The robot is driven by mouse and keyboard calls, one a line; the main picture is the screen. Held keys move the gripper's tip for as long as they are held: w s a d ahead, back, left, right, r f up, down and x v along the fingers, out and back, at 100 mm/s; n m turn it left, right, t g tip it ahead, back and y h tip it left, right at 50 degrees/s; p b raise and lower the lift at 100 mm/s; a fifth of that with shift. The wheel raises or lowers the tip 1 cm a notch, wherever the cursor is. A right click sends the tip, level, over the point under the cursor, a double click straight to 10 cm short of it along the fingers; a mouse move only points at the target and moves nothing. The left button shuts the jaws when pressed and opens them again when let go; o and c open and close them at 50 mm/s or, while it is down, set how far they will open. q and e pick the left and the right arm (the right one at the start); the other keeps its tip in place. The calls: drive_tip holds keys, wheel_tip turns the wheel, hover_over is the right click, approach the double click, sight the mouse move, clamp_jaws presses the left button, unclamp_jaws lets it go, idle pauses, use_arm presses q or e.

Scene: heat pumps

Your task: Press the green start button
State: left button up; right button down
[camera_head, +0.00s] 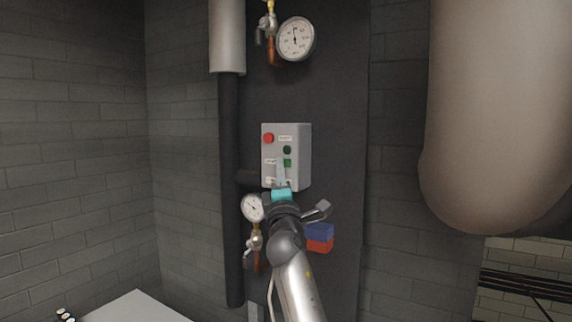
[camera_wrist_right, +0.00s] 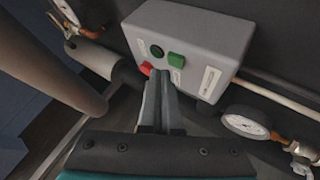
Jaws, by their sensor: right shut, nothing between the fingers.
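A grey control box (camera_head: 303,158) is on the dark panel in the head view; it also shows in the wrist view (camera_wrist_right: 205,32). Its front carries a red round button (camera_head: 268,138), a dark green round piece (camera_head: 287,150) and a brighter green square button (camera_head: 288,163). In the wrist view the green square button (camera_wrist_right: 176,60) and the dark round piece (camera_wrist_right: 157,50) show clearly. My right gripper (camera_head: 280,164) is shut and empty, its fingertips (camera_wrist_right: 158,78) in front of the box's lower part, close to the green square. Contact cannot be told. My left gripper is not in view.
Pressure gauges (camera_head: 296,39) and (camera_head: 253,208) sit above and below the box. A dark vertical pipe (camera_head: 231,150) runs left of it. A large pale cylinder (camera_head: 490,110) hangs at the right. Blue and red blocks (camera_head: 320,238) are below the box.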

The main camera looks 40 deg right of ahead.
drive_tip(key=shift+d, duration=0.1)
drive_tip(key=shift+w+d, duration=0.1)
drive_tip(key=shift+d, duration=0.25)
drive_tip(key=shift+w+d+b, duration=0.1)
drive_tip(key=shift+d+b, duration=0.2)
drive_tip(key=shift+b, duration=0.05)
idle(0.6)
drive_tip(key=shift+a, duration=0.15)
drive_tip(key=shift+s+a, duration=0.25)
drive_tip(key=shift+a, duration=0.3)
idle(0.3)
drive_tip(key=a, duration=0.2)
drive_tip(key=s+a+p, duration=0.1)
drive_tip(key=a, duration=0.1)
drive_tip(key=shift+s+a, duration=0.2)
drive_tip(key=shift+a, duration=0.2)
idle(0.6)
